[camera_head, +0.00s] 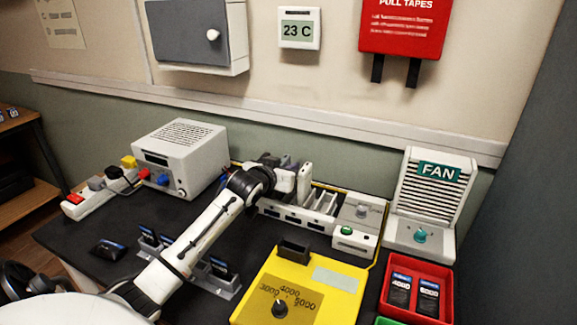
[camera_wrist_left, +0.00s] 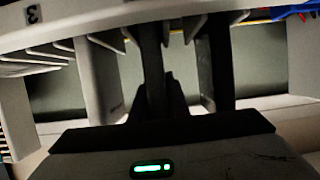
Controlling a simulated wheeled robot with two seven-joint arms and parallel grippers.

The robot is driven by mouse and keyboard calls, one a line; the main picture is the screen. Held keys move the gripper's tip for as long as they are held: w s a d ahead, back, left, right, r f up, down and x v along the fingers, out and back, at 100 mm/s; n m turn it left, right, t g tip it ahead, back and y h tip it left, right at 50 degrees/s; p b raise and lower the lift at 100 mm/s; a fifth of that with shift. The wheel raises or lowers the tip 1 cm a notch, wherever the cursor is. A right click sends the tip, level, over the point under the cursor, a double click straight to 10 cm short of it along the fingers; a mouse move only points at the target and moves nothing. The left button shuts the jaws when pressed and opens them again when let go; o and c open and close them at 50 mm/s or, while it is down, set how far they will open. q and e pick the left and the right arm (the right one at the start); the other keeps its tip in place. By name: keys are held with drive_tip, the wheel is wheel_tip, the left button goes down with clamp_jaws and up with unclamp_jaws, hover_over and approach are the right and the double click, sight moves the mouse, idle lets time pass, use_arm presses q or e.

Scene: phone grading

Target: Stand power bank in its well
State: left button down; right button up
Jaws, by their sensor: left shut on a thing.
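My left gripper (camera_head: 291,178) is at the back of the bench, over the left part of a pale slotted rack (camera_head: 318,222). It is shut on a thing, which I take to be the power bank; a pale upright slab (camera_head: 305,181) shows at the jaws. How far it sits in a well I cannot tell. In the left wrist view the two dark fingers (camera_wrist_left: 187,75) reach toward the rack (camera_wrist_left: 97,75), which has thin dividers and a "3" label. The held thing is not clear there. My right gripper is not in view.
A yellow tester (camera_head: 322,292) with a dial stands in front of the rack. A red tray (camera_head: 447,305) with labelled packs is at right, below a fan unit (camera_head: 433,195). A white box (camera_head: 182,155) stands left of my gripper. A dark pack (camera_head: 108,250) lies at left.

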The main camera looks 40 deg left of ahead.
use_arm(q)
drive_tip(key=shift+f, duration=0.2)
drive_tip(key=shift+f, duration=0.25)
idle(0.6)
drive_tip(key=c, duration=1.6)
unclamp_jaws()
drive_tip(key=shift+f, duration=0.1)
drive_tip(key=shift+s, duration=0.1)
drive_tip(key=p+v, duration=0.1)
drive_tip(key=v, duration=0.9)
drive_tip(key=shift+r, duration=0.25)
